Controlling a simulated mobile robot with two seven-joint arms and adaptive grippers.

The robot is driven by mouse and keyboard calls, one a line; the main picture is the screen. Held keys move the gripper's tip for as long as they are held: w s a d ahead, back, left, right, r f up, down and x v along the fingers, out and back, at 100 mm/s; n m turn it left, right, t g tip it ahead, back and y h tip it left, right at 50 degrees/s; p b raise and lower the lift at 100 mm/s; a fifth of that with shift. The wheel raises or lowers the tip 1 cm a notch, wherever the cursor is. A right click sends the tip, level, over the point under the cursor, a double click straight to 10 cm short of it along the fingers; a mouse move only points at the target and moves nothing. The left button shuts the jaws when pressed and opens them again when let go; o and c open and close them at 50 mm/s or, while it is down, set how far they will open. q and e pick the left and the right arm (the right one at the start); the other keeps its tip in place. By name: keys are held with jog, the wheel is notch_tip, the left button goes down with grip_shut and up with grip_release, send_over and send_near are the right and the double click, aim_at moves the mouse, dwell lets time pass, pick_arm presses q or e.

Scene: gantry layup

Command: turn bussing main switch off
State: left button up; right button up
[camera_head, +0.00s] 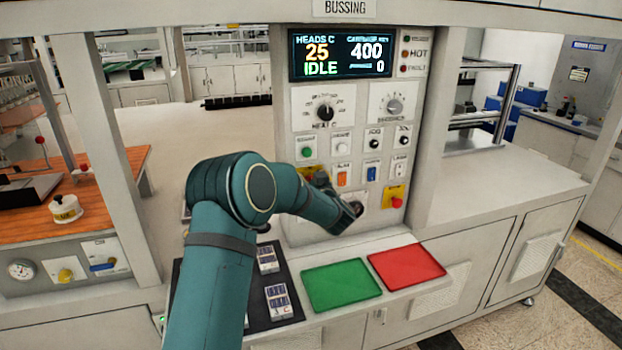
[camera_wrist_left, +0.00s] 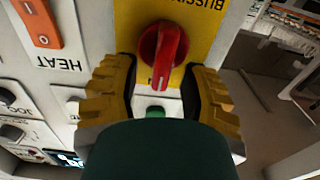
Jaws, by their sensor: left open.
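The bussing main switch is a red rotary knob (camera_wrist_left: 163,50) on a yellow plate (camera_wrist_left: 200,28) with partly visible black lettering. Its raised grip runs nearly vertical in the left wrist view. In the head view the yellow plate (camera_head: 309,171) shows only partly, behind my left gripper (camera_head: 323,182). In the left wrist view my left gripper (camera_wrist_left: 160,92) is open, with a yellow-and-black finger on each side and the knob between and just ahead of them. No contact with the knob is visible. My right gripper is in neither view.
An orange HEAT rocker (camera_wrist_left: 37,22) sits beside the plate. A green button (camera_head: 306,150) is above it in the head view. A red button (camera_head: 396,202) is on the lower right. Green (camera_head: 341,285) and red (camera_head: 407,266) trays lie on the ledge below.

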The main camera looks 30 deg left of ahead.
pick_arm(q)
grip_shut()
dwell(0.3)
